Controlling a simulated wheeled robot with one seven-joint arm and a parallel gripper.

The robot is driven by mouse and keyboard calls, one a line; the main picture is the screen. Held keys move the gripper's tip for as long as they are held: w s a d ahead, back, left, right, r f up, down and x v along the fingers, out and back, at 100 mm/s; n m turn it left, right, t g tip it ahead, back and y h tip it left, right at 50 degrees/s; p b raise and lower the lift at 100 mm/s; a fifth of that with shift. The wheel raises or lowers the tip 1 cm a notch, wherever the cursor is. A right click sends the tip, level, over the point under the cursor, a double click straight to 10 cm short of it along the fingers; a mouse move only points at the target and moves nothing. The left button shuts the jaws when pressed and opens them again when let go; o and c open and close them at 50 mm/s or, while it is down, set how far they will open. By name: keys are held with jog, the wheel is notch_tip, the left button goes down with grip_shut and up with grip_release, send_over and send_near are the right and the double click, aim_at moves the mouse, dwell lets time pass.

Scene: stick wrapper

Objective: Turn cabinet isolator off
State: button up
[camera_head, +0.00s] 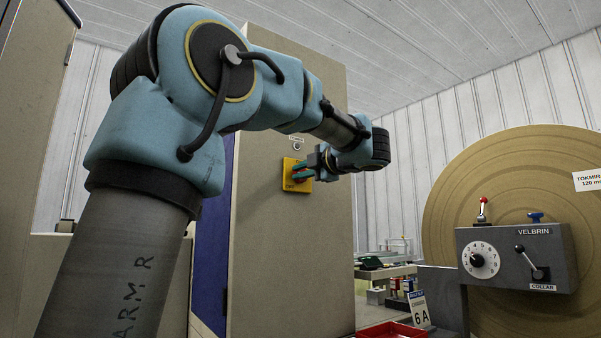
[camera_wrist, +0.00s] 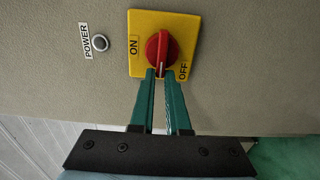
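The cabinet isolator is a red rotary knob (camera_wrist: 162,50) on a yellow plate (camera_wrist: 190,25) marked ON and OFF, on the front of a tall beige cabinet (camera_head: 325,110). In the wrist view ON is at the plate's left and OFF at its lower right. The knob's grip, with a white mark, points down in that picture, between the two labels. My gripper (camera_wrist: 160,78) has its green fingertips on either side of the grip's lower end, with no clear gap between. In the head view the gripper (camera_head: 302,172) reaches the yellow plate (camera_head: 287,182) from the right.
A round POWER button (camera_wrist: 100,43) sits beside the plate. To the right are a grey control box (camera_head: 510,275) with levers and a dial, a large tan disc (camera_head: 450,190), a cluttered bench (camera_head: 385,271) and a red tray (camera_head: 390,330).

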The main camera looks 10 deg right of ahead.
jog(key=o, duration=0.4)
jog(key=shift+o, duration=0.2)
jog(key=v, duration=1)
jog(key=shift+s+d+b, duration=0.25)
jog(key=shift+s+b, duration=0.05)
jog(key=shift+b, duration=0.1)
